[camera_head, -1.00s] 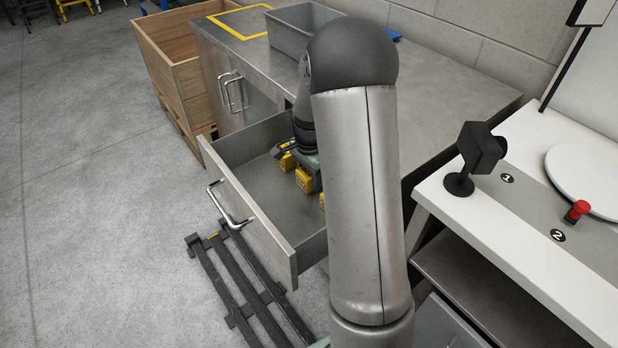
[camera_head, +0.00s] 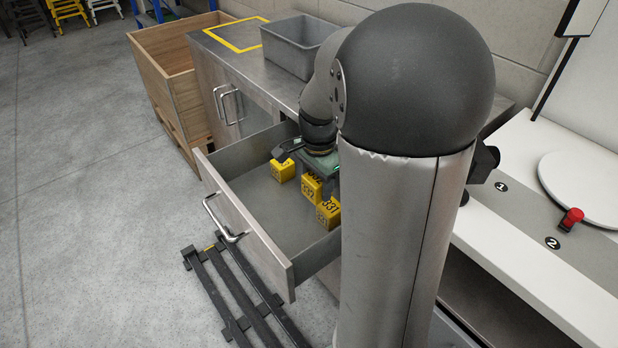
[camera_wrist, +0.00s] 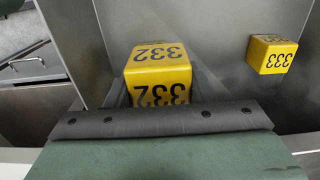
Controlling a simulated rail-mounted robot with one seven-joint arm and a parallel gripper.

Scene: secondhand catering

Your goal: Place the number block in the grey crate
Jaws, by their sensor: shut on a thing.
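The yellow number block 332 (camera_head: 311,189) is between the fingers of my gripper (camera_head: 316,180), over the open drawer (camera_head: 265,205). In the wrist view, block 332 (camera_wrist: 157,78) fills the gap between the dark fingers, and my gripper is shut on it. I cannot tell clearly how far it is above the drawer floor. Yellow block 331 (camera_head: 329,212) is at its right in the head view. Another yellow block (camera_head: 283,170) is at its left; the wrist view shows block 333 (camera_wrist: 271,54). The empty-looking grey crate (camera_head: 287,53) stands on the metal counter behind the drawer.
A yellow taped rectangle (camera_head: 236,46) is on the counter left of the crate. A wooden box (camera_head: 158,65) stands beyond the counter. A black slatted rack (camera_head: 235,300) lies on the floor before the drawer. A white workbench (camera_head: 515,240) is at right.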

